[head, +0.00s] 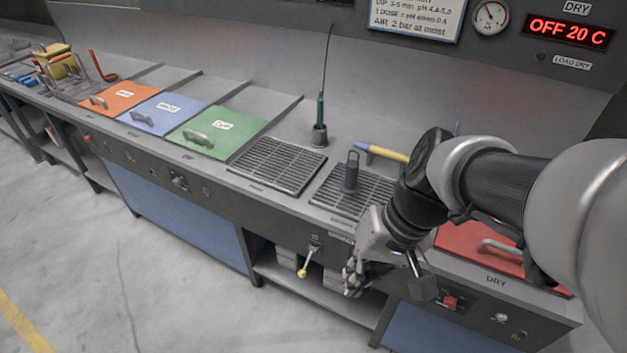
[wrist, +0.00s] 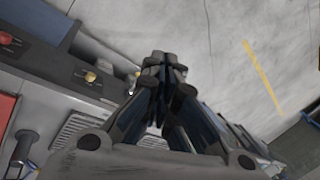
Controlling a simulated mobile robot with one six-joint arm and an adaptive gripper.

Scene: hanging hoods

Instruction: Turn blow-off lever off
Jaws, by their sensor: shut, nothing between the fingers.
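The blow-off lever (head: 308,262) is on the front panel of the bench, below the grates. It has a metal shaft and a yellow ball end, and it hangs down and slightly to the left in the head view. My gripper (head: 352,280) is shut and empty, pointing down in front of the panel, to the right of the lever and apart from it. In the wrist view, its closed fingers (wrist: 165,65) fill the middle. A yellow knob (wrist: 90,76) shows left of them on the dark panel; I cannot tell if it is the lever's end.
A grate (head: 330,190) holds a dark upright handle (head: 351,172). The red DRY lid (head: 465,245) lies to the right, with a red switch (head: 450,302) below it. An open shelf (head: 290,280) runs under the lever. The floor (head: 150,260) in front is clear.

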